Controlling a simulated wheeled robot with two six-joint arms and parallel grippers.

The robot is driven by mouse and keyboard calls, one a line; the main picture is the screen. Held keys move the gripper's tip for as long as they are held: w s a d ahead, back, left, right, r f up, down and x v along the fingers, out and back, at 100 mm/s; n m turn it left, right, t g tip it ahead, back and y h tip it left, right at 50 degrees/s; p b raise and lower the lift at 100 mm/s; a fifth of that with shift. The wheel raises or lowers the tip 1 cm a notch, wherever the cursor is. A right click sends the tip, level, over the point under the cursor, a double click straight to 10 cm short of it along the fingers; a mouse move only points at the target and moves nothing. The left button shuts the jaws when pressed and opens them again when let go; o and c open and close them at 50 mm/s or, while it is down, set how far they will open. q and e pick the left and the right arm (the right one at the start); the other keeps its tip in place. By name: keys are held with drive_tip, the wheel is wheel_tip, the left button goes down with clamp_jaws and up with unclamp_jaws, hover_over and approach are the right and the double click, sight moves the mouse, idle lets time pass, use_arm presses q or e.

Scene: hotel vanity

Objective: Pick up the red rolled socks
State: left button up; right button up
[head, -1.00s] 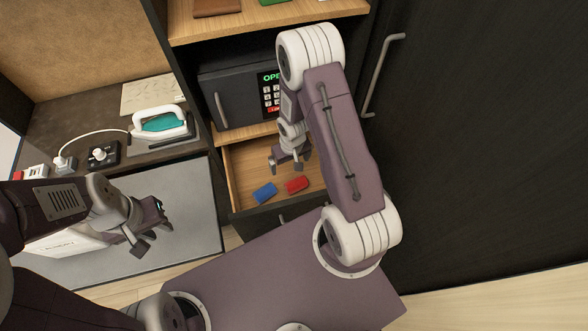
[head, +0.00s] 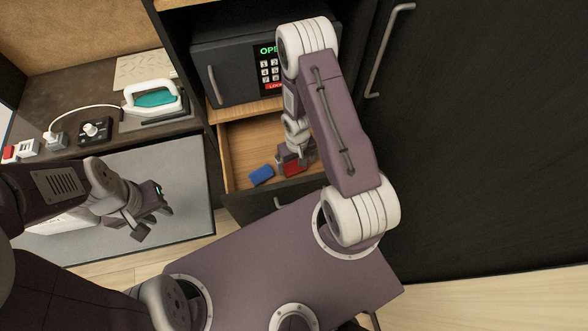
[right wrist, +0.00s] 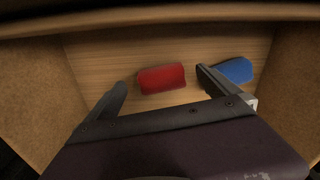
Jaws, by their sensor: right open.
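The red rolled socks (head: 293,168) lie on the floor of the open wooden drawer, partly hidden by my right gripper in the head view. In the right wrist view the red socks (right wrist: 162,79) lie just beyond and between the open fingers. My right gripper (head: 292,160) reaches down into the drawer; its fingertips (right wrist: 160,78) are open and empty. I cannot tell whether a finger touches the socks. My left gripper (head: 152,218) is over the grey panel at the left, away from the socks; its jaw opening is unclear.
Blue rolled socks (head: 262,175) lie close beside the red ones, near one finger in the wrist view. The drawer's (head: 239,147) wooden walls surround both. A dark safe (head: 222,70) stands above the drawer. An iron (head: 152,98) rests on the counter at left.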

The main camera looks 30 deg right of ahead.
sight(296, 168)
drive_tip(key=f+b, duration=0.2)
drive_tip(key=f, duration=0.1)
drive_tip(key=f+b, duration=0.1)
drive_tip(key=f, duration=0.1)
drive_tip(key=shift+w+d, duration=0.1)
drive_tip(key=shift+w, duration=0.15)
drive_tip(key=shift+r, duration=0.2)
drive_tip(key=c, duration=1.4)
drive_tip(key=shift+r, duration=0.1)
wheel_tip(296, 168, up, 10)
drive_tip(key=p, duration=1)
